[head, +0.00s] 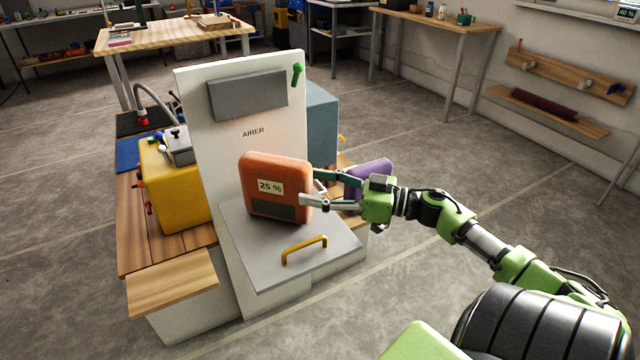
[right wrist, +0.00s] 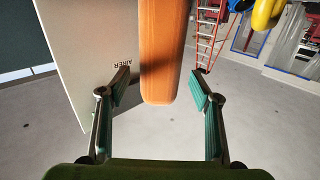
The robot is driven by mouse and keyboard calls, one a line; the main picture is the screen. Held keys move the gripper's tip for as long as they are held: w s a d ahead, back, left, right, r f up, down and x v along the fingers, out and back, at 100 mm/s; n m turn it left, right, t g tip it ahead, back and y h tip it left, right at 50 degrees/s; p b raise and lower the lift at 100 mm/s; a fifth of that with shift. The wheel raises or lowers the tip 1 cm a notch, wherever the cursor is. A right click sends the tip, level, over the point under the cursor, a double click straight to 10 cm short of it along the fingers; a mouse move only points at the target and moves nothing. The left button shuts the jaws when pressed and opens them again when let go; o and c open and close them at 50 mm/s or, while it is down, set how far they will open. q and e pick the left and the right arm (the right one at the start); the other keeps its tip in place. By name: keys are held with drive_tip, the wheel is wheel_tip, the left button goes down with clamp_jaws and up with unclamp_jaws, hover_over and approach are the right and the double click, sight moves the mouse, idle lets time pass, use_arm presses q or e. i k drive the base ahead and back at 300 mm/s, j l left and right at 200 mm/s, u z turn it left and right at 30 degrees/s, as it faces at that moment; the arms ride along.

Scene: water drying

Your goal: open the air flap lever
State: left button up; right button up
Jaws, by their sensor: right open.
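A small green lever (head: 297,74) with a rounded top sits near the upper right corner of the white panel (head: 215,140) marked AIRER. It does not show in the right wrist view. My right gripper (head: 312,187) is open, well below the lever, at the right side of an orange box (head: 275,182) labelled "25 %". In the right wrist view the orange box (right wrist: 163,50) shows between and ahead of the open fingertips (right wrist: 160,88); I cannot tell whether they touch it. My left gripper is not in view.
The orange box stands on a grey plate (head: 325,245) with a yellow handle (head: 304,249), against the panel. A purple object (head: 370,172) is behind my right gripper. A yellow container (head: 172,185) stands left of the panel. The floor to the right is clear.

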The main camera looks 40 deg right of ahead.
sight(298, 67)
drive_tip(key=z, duration=1.25)
